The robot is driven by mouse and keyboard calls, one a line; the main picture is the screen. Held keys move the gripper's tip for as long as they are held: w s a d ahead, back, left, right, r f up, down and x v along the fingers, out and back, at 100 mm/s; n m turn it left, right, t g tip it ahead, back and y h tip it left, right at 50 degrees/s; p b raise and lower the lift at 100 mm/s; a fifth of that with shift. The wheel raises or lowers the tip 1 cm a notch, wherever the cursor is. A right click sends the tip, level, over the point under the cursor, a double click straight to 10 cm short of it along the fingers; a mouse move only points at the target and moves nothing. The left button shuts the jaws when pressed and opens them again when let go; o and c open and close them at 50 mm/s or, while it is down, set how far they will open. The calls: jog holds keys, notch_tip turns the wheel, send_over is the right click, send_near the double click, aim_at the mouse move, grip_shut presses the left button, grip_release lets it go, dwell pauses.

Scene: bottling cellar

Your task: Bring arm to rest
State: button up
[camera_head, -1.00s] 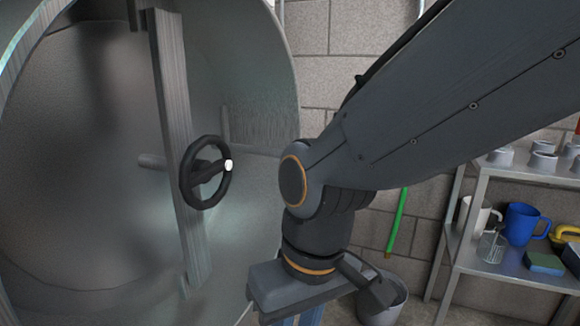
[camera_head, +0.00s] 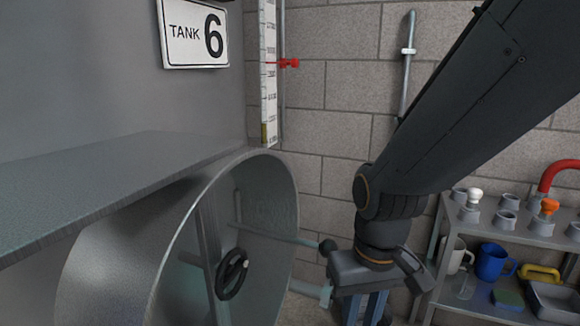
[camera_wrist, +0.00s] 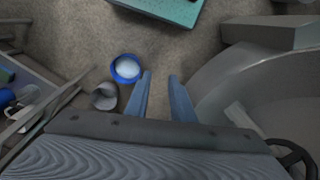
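My gripper (camera_head: 364,308) hangs at the lower right of the head view, pointing down, with its blue fingers partly cut off by the lower edge. In the wrist view my gripper (camera_wrist: 161,76) shows its two blue fingers apart, with bare floor between them and nothing held. My arm comes in from the upper right and is bent at the joint above the gripper. The gripper is to the right of the round metal tank door (camera_head: 285,190) and left of the metal shelf.
The tank door carries a black handwheel (camera_head: 231,274). The metal shelf (camera_head: 535,238) at right holds mugs and fittings. In the wrist view, a blue-rimmed bucket (camera_wrist: 126,68) and a grey bucket (camera_wrist: 104,96) stand on the floor. Open floor lies between the fingers.

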jog(key=s+d+r+m+p, duration=0.2)
jog(key=d+r+p, duration=0.5)
jog(key=r+p, duration=0.2)
jog(key=shift+d+r+h+p, duration=0.15)
jog(key=shift+d+h+p, duration=0.15)
jog(key=shift+p, duration=0.7)
